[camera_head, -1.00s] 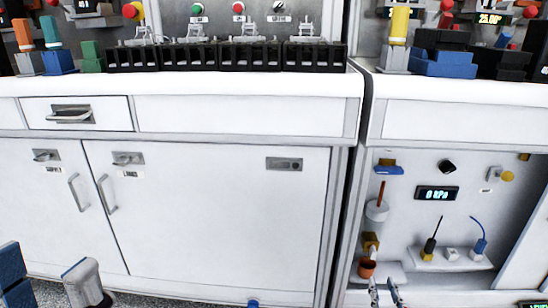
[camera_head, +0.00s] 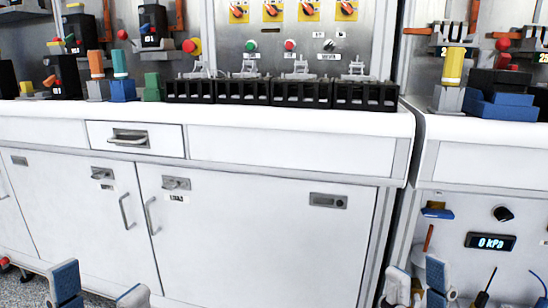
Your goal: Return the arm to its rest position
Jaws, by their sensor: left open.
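My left gripper (camera_head: 98,291) is at the bottom left, in front of the white cabinet and low over the floor. Its two blue-grey fingers stand apart with nothing between them. My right gripper (camera_head: 417,284) is at the bottom right, in front of the lower panel. Its fingers are also apart, and I see nothing held. Both wrists are cut off by the lower edge. A row of black breaker units (camera_head: 243,92) with grey levers stands on the counter, well away from both grippers.
The white counter (camera_head: 300,119) has a drawer (camera_head: 134,139) and handled doors (camera_head: 255,240) below. Orange rotary switches (camera_head: 238,11) sit on the back panel. A display (camera_head: 490,242) reads 0 kPa. Colored blocks (camera_head: 122,89) stand at the counter's left. Space before the doors looks clear.

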